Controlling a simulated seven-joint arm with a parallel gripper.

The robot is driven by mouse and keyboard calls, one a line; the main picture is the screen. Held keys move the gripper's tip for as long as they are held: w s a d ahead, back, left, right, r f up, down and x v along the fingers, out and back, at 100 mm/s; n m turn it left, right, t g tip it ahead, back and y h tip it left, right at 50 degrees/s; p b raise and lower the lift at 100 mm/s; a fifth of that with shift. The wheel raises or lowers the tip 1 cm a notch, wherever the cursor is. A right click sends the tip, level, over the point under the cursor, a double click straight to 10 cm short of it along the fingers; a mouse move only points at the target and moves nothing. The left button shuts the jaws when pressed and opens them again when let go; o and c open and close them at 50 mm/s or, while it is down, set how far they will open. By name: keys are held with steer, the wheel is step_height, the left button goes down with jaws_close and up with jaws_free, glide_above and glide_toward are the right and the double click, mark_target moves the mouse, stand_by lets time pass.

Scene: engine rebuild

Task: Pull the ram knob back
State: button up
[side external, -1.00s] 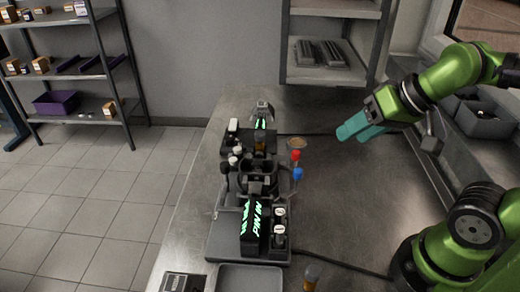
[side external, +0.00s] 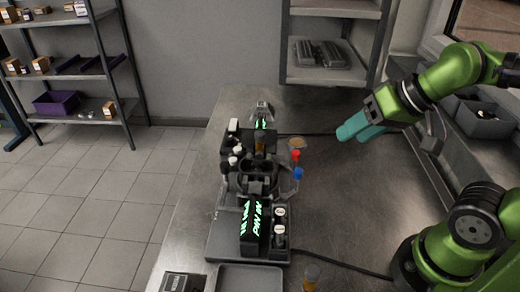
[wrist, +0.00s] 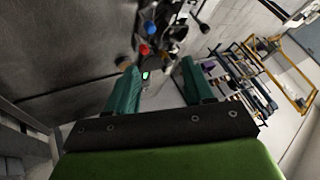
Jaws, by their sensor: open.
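A dark fixture (side external: 213,247) stands on the steel bench, with glowing green "PIN IN" lettering on its near block (side external: 257,222). A red knob (side external: 295,156) and a blue knob (side external: 298,173) stick out on its right side. They also show in the wrist view, the red knob (wrist: 145,50) below the blue one (wrist: 148,28). I cannot tell which knob is the ram knob. My gripper (side external: 348,132) has teal fingers, is open and empty, and hangs above the bench, right of the fixture and apart from it. In the wrist view the fingers (wrist: 160,90) are spread with nothing between them.
A grey tray (side external: 250,278) sits at the bench's near edge. A dark cable runs right from the fixture. Grey bins (side external: 485,120) stand at the far right, and a shelf unit (side external: 330,75) stands behind. The bench right of the fixture is mostly clear.

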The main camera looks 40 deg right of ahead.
steer(key=shift+a, duration=0.1)
steer(key=r+n+g+h, duration=0.2)
steer(key=n+g, duration=0.2)
steer(key=g, duration=0.3)
glide_above(224, 164)
step_height(224, 164, down, 17)
steer(key=shift+r, duration=0.15)
steer(key=shift+c, duration=0.4)
jaws_close()
